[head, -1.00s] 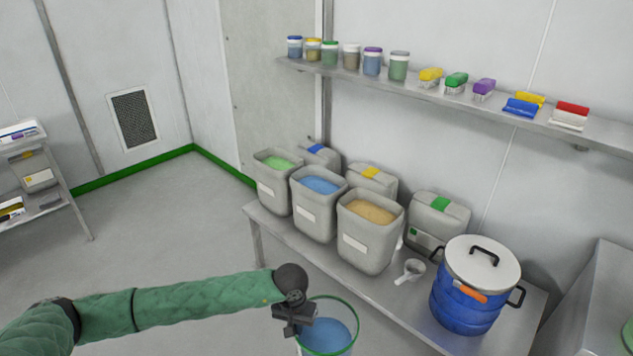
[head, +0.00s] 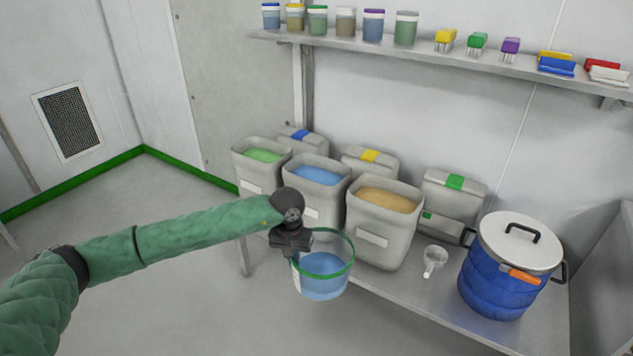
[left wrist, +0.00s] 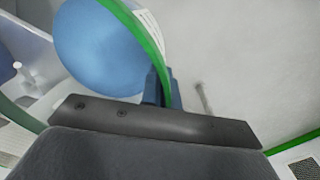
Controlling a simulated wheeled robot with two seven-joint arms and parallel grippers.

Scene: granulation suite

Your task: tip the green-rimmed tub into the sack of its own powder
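The green-rimmed tub (head: 325,285) is clear and holds blue powder. It hangs upright in front of the bench, held at its left rim by my left gripper (head: 296,250). The left wrist view shows the green rim (left wrist: 148,35) and blue powder (left wrist: 95,50) close by, with the fingers (left wrist: 160,90) at the rim. The open sack of blue powder (head: 314,200) stands on the bench behind the gripper, partly hidden by it. Beside it stand a sack of green powder (head: 258,172) on the left and a sack of tan powder (head: 384,228) on the right. My right gripper is out of view.
The steel bench (head: 410,292) also bears a white scoop (head: 433,261) and a blue drum (head: 503,275) with a white lid. Closed containers with coloured tabs stand behind the sacks. A shelf (head: 420,62) above holds jars, brushes and small coloured items. The floor left is clear.

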